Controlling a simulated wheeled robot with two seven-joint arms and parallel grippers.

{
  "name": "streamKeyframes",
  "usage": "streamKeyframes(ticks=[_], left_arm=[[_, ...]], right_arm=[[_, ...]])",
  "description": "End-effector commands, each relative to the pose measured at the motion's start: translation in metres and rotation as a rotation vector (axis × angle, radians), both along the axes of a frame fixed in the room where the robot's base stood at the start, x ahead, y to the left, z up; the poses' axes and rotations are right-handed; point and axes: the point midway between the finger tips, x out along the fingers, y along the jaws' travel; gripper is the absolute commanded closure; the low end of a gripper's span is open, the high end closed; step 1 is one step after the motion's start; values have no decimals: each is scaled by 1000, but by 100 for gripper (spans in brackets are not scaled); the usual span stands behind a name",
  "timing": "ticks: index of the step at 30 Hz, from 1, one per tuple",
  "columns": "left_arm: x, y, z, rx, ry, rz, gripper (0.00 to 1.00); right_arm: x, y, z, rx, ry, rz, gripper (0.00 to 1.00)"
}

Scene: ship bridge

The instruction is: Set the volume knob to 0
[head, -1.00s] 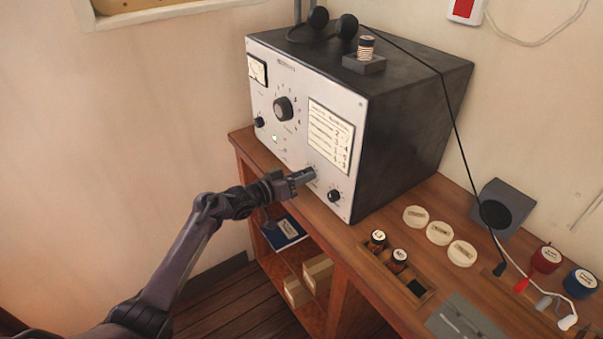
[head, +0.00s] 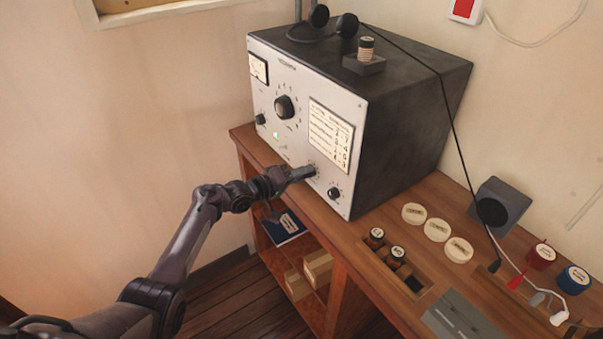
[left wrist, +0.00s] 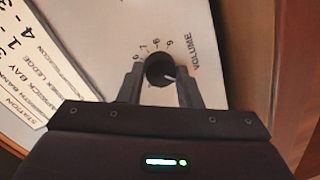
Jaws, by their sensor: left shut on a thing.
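The volume knob (left wrist: 158,70) is a small round black knob on the radio's pale front panel (head: 293,149). In the left wrist view it sits between the two fingers of my left gripper (left wrist: 160,88), which is shut on it. A white pointer line on the knob points to the right of that view. In the head view my left gripper (head: 309,172) reaches the lower panel and covers the knob. My right gripper is not in view.
Another black knob (head: 334,193) sits close to the right of my gripper. A large dial knob (head: 285,107) and a small knob (head: 260,119) are further left. A printed card (head: 331,133) is above. Spools (head: 398,253) and round labelled discs (head: 437,230) lie on the desk.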

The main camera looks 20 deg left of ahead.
Motion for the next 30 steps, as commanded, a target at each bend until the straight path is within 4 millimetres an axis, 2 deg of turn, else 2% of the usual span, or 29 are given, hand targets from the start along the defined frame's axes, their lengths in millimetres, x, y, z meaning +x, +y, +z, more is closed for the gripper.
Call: streamKeyframes(ticks=[14, 15, 19, 30], left_arm=[[1, 1, 1, -12, 6, 3, 91], [1, 1, 2, -11, 6, 3, 66], [1, 1, 1, -11, 7, 3, 49], [-3, 4, 0, -10, 8, 1, 47]], right_arm=[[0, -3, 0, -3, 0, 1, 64], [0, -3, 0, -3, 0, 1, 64], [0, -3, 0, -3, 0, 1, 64], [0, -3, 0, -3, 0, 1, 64]])
